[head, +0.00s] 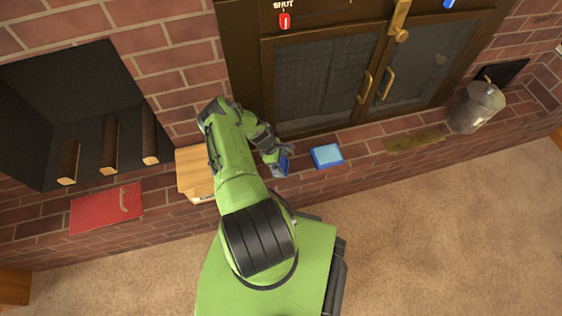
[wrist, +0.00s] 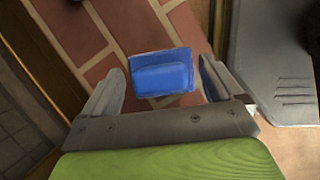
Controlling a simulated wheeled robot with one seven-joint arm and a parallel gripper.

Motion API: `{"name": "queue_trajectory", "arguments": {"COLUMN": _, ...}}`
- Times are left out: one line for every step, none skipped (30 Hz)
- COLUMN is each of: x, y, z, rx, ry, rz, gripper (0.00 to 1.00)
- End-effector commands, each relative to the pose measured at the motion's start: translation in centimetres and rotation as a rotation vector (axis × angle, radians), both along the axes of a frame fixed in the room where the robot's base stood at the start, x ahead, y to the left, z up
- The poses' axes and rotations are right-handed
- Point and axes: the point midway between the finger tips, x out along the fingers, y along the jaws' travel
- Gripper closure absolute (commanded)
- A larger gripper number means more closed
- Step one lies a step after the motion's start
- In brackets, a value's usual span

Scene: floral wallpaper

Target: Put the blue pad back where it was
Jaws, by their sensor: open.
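The blue pad (head: 327,156) lies on the brick hearth ledge in front of the dark double doors, with a lighter blue top. My gripper (head: 283,161) is just left of it in the head view, with a gap between them. In the wrist view the pad (wrist: 162,73) shows between and beyond the two open fingers, clear of both. It rests on the bricks there. The fingers hold nothing. A dark blue patch shows at my gripper in the head view and seems to be a finger's inner face.
A wooden block (head: 194,170) sits on the ledge left of my arm, partly hidden. A red book-like item (head: 106,208) lies farther left. A greenish-brown strip (head: 413,141) and a metal canister (head: 476,107) are to the right. The doors (head: 325,85) stand close behind the ledge.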

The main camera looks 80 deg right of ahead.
Motion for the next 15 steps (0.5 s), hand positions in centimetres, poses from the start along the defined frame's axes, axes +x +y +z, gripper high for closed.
{"name": "queue_trajectory", "arguments": {"x": 0.3, "y": 0.0, "z": 0.9, "rx": -0.002, "ry": -0.001, "rz": 0.001, "gripper": 0.07}}
{"name": "queue_trajectory", "arguments": {"x": 0.5, "y": 0.0, "z": 1.5, "rx": -0.002, "ry": -0.001, "rz": 0.001, "gripper": 0.07}}
{"name": "queue_trajectory", "arguments": {"x": 0.9, "y": 0.0, "z": 2.4, "rx": -0.002, "ry": -0.001, "rz": 0.001, "gripper": 0.07}}
{"name": "queue_trajectory", "arguments": {"x": 1.3, "y": 0.1, "z": 3.2, "rx": -0.002, "ry": -0.002, "rz": 0.002, "gripper": 0.07}}
{"name": "queue_trajectory", "arguments": {"x": 1.5, "y": 0.1, "z": 4.0, "rx": -0.002, "ry": -0.001, "rz": 0.001, "gripper": 0.07}}
{"name": "queue_trajectory", "arguments": {"x": 2.0, "y": 0.2, "z": 5.2, "rx": -0.002, "ry": -0.002, "rz": 0.001, "gripper": 0.07}}
{"name": "queue_trajectory", "arguments": {"x": 2.3, "y": 0.3, "z": 6.0, "rx": -0.002, "ry": -0.001, "rz": 0.001, "gripper": 0.07}}
{"name": "queue_trajectory", "arguments": {"x": 2.7, "y": 0.3, "z": 6.7, "rx": -0.002, "ry": -0.002, "rz": 0.001, "gripper": 0.07}}
{"name": "queue_trajectory", "arguments": {"x": 3.0, "y": 0.3, "z": 7.7, "rx": -0.002, "ry": -0.001, "rz": 0.001, "gripper": 0.07}}
{"name": "queue_trajectory", "arguments": {"x": 3.3, "y": 0.4, "z": 8.3, "rx": -0.002, "ry": -0.002, "rz": 0.001, "gripper": 0.07}}
{"name": "queue_trajectory", "arguments": {"x": 3.6, "y": 0.5, "z": 8.9, "rx": -0.002, "ry": -0.002, "rz": 0.001, "gripper": 0.07}}
{"name": "queue_trajectory", "arguments": {"x": 3.9, "y": 0.5, "z": 9.6, "rx": -0.002, "ry": -0.001, "rz": 0.001, "gripper": 0.07}}
{"name": "queue_trajectory", "arguments": {"x": 4.0, "y": 0.5, "z": 10.0, "rx": -0.001, "ry": -0.001, "rz": 0.000, "gripper": 0.07}}
{"name": "queue_trajectory", "arguments": {"x": 4.2, "y": 0.6, "z": 10.4, "rx": -0.001, "ry": -0.001, "rz": 0.000, "gripper": 0.07}}
{"name": "queue_trajectory", "arguments": {"x": 4.4, "y": 0.6, "z": 10.8, "rx": -0.001, "ry": 0.000, "rz": 0.000, "gripper": 0.07}}
